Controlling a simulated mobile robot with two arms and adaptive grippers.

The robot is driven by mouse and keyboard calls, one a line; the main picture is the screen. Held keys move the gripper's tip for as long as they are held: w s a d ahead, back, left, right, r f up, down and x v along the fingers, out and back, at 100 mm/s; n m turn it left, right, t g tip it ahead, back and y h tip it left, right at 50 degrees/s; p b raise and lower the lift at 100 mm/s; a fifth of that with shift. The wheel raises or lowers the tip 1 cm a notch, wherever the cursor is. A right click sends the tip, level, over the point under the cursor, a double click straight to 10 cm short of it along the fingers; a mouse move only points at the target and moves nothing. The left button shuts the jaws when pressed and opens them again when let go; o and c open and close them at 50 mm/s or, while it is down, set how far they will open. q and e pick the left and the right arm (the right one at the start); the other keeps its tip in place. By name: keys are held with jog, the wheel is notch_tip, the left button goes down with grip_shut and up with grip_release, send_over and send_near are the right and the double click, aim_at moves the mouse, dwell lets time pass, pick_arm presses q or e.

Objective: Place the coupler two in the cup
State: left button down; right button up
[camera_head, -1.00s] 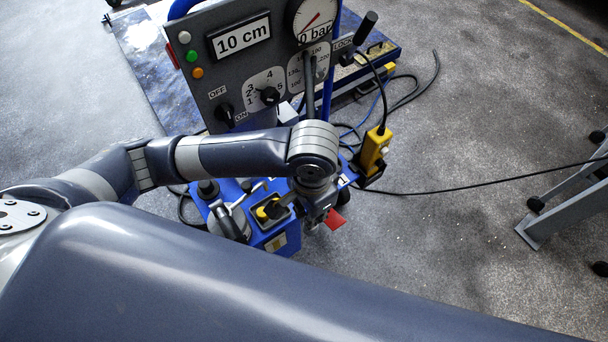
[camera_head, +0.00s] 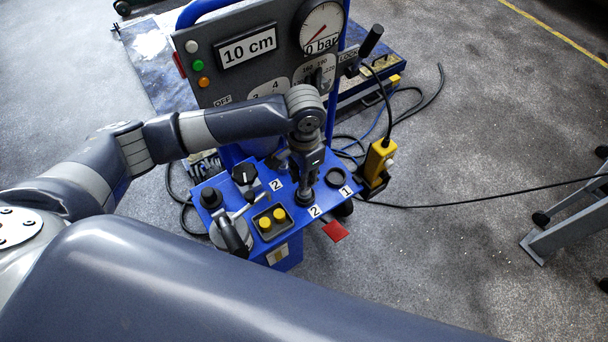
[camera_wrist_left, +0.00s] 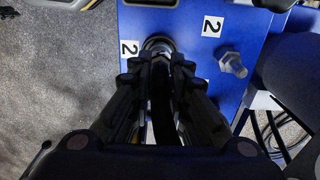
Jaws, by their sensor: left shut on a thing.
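My left gripper (camera_head: 305,180) points down over the blue panel, beside the front white label "2" (camera_head: 314,211). It is shut on the coupler (camera_head: 304,197), a dark part seen just below the fingers. In the left wrist view the fingers (camera_wrist_left: 160,70) close around this dark coupler, with a round metallic rim (camera_wrist_left: 158,44) at their tips beside a "2" label (camera_wrist_left: 130,48). The coupler's lower end is at or just above this spot; I cannot tell whether it is seated in a cup. The right gripper is not in view.
A dark ring cup (camera_head: 335,177) sits by label "1" (camera_head: 345,190). A metal fitting (camera_wrist_left: 233,64) is close to the fingers. The gauge board (camera_head: 260,55) rises behind.

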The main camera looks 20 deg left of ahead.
pick_arm(q)
jog(key=shift+f, duration=0.1)
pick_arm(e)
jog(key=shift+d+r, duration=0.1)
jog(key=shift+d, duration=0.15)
pick_arm(q)
jog(key=c, duration=1.6)
grip_release()
jog(key=shift+o, duration=0.3)
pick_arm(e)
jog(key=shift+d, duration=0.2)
pick_arm(q)
notch_tip(320, 180, up, 11)
jog(key=shift+d+r+p, duration=0.1)
jog(key=shift+p, duration=0.35)
jog(key=shift+r, duration=0.5)
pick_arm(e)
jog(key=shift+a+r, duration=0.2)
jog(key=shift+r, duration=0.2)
